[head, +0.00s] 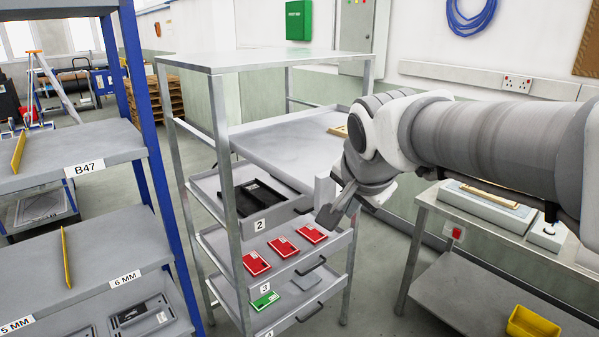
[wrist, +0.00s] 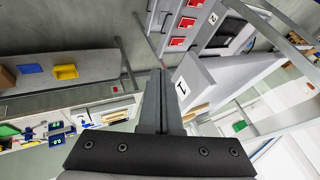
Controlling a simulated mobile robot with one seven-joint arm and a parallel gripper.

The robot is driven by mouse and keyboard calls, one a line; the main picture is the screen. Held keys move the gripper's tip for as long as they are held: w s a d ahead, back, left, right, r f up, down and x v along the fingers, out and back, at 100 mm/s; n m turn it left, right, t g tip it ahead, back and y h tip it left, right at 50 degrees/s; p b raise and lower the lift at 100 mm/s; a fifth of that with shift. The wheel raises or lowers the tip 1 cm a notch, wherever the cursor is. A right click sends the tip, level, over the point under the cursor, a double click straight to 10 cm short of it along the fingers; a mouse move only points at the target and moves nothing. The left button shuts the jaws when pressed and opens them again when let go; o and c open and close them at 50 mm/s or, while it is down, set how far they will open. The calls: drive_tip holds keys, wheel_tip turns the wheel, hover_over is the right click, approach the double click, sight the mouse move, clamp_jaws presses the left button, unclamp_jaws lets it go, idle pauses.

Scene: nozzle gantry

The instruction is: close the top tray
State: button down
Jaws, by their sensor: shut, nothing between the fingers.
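The top tray (head: 290,137) is a grey, flat-looking tray in the metal rack, pulled out past the rack's front posts. Its front panel (head: 324,190) stands beside my gripper, and the panel with label 1 also shows in the wrist view (wrist: 194,82). My gripper (head: 326,217) is shut and empty, its fingers pointing down and left in the head view. In the wrist view the closed fingertips (wrist: 158,74) are just left of the panel. I cannot tell whether they touch it. The gripper and arm hide part of the tray's right side.
Below is tray 2 (head: 222,184) with a black item, then tray 3 (head: 232,258) with red boxes, then a lower tray with a green box (head: 265,299). A blue-posted shelf (head: 80,150) stands left; a workbench (head: 483,221) stands right. Some floor between is clear.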

drive_tip(key=w+a+f+p, duration=0.1)
drive_tip(key=w+a+f, duration=0.1)
drive_tip(key=w+f, duration=0.2)
drive_tip(key=shift+w+a+f+p, duration=0.2)
drive_tip(key=shift+w+f+p, duration=0.1)
drive_tip(key=shift+w, duration=1)
drive_tip(key=shift+a, duration=0.1)
